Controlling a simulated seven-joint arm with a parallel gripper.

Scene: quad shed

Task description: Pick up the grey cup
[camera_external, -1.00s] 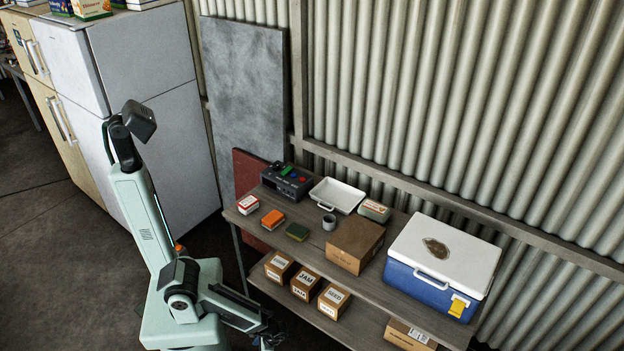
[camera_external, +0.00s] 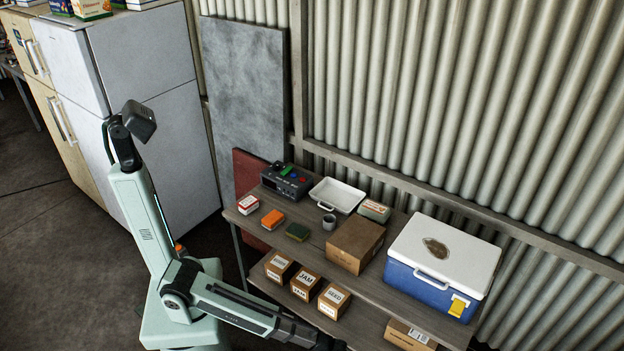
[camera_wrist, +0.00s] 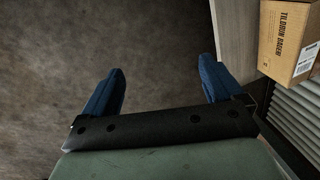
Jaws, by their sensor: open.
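The grey cup (camera_external: 329,222) is small and stands upright on the top of the wooden shelf unit (camera_external: 378,290), just in front of the white tray and left of a cardboard box. My gripper (camera_wrist: 162,88) shows in the wrist view with its two blue fingers wide apart and nothing between them, above the bare floor. In the external view my arm reaches low along the bottom edge, in front of the shelf unit. The gripper's end is cut off or hard to make out there. The cup does not show in the wrist view.
Near the cup are the white tray (camera_external: 338,194), a cardboard box (camera_external: 355,244), a green sponge-like block (camera_external: 298,231), an orange block (camera_external: 272,219) and a dark button box (camera_external: 286,181). A blue cooler (camera_external: 440,265) stands at right. Small boxes (camera_external: 305,284) sit on the lower shelf.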

